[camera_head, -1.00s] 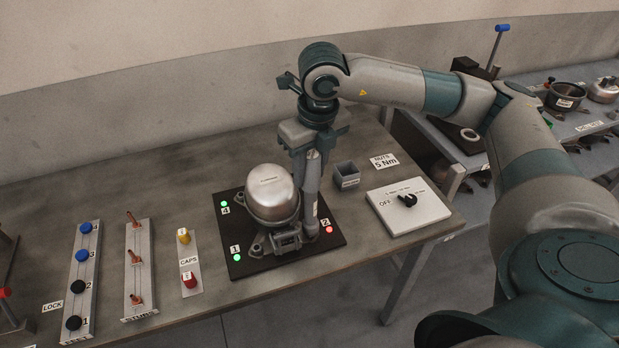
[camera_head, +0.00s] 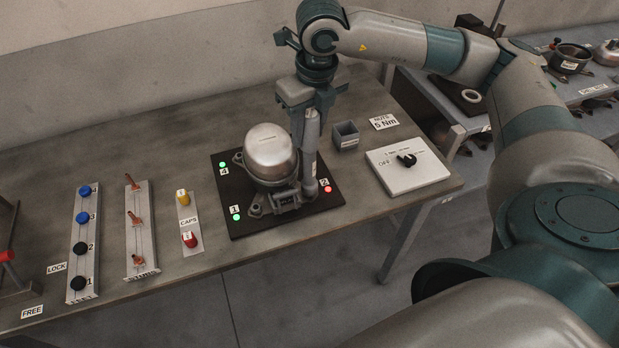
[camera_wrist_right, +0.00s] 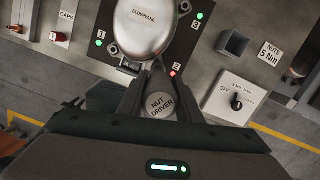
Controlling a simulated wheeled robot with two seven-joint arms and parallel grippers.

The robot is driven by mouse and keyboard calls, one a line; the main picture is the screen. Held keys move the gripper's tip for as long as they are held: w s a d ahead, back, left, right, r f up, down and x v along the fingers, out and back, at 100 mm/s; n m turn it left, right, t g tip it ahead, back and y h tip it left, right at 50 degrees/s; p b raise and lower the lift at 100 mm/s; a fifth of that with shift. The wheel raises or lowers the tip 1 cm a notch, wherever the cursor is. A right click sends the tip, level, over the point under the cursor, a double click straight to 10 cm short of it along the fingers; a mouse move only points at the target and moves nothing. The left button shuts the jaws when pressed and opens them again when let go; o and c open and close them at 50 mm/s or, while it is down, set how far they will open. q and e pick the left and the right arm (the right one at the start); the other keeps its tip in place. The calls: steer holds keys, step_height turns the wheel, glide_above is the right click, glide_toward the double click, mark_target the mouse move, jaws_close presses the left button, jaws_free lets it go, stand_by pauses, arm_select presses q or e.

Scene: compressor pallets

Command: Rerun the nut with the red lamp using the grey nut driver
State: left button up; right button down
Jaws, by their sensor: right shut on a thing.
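The silver compressor (camera_head: 270,155) stands on a black pallet (camera_head: 238,222) with numbered corners. The lamp at corner 2 (camera_head: 327,189) glows red, and it also shows red in the wrist view (camera_wrist_right: 173,74). The lamps seen at the other corners are green. My right gripper (camera_head: 314,108) is shut on the grey nut driver (camera_head: 311,155), which stands upright beside the compressor at corner 2. Its round labelled top (camera_wrist_right: 160,104) shows between the fingers in the wrist view. The nut under the driver is hidden. My left gripper is out of view.
Right of the pallet are a small grey bin (camera_head: 345,137), a "NUTS 5 Nm" card (camera_head: 383,122) and a white switch box (camera_head: 420,180) with a black knob near OFF. To the left stand a caps strip (camera_head: 193,240) and racks of small parts (camera_head: 80,262).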

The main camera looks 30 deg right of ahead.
mark_target(308, 112)
steer(key=shift+f+b, duration=0.65)
steer(key=shift+b, duration=0.05)
stand_by(3.2)
steer(key=shift+r, duration=0.1)
steer(key=shift+r+p, duration=1.05)
steer(key=shift+r, duration=1.45)
